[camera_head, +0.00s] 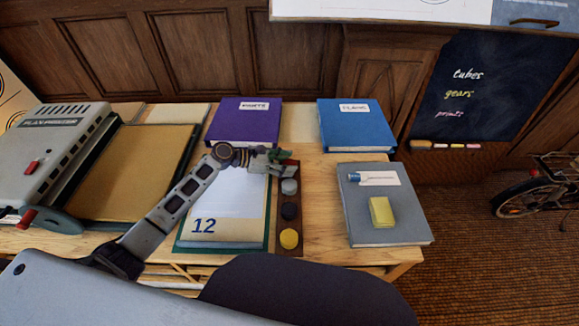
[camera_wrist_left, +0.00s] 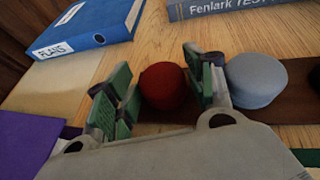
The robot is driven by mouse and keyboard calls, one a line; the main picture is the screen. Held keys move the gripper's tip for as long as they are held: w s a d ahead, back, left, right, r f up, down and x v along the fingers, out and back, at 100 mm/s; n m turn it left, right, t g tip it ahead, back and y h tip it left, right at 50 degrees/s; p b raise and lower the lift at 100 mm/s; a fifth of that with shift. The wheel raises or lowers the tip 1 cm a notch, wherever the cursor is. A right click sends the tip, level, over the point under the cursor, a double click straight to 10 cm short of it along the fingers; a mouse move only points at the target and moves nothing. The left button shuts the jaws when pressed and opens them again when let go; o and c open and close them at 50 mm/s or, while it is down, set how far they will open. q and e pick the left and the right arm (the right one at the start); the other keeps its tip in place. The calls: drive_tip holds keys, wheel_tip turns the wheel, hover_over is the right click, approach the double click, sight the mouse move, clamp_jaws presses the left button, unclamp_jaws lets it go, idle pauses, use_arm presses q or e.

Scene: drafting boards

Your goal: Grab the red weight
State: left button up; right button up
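The red weight (camera_wrist_left: 164,86) is a round dark-red knob at the far end of a dark brown wooden strip (camera_head: 289,233). In the head view my left gripper mostly covers it. My left gripper (camera_head: 277,161) is low over that end of the strip. In the left wrist view its green-padded fingers (camera_wrist_left: 160,95) stand apart, one on each side of the red weight. Contact of the pads with the weight is unclear. A grey weight (camera_head: 289,187) sits beside it, just outside one finger. My right gripper is not in view.
A black weight (camera_head: 289,211) and a yellow weight (camera_head: 289,239) stand nearer on the strip. A calendar pad (camera_head: 230,205) lies left. A purple binder (camera_head: 243,124) and blue binder (camera_head: 356,127) are behind. A grey book (camera_head: 390,225) with a yellow block (camera_head: 381,211) lies right.

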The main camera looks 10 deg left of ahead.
sight(286, 163)
use_arm(q)
drive_tip(key=c, duration=1)
drive_tip(key=shift+o, duration=0.2)
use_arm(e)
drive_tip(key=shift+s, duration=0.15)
use_arm(q)
drive_tip(key=shift+r, duration=0.2)
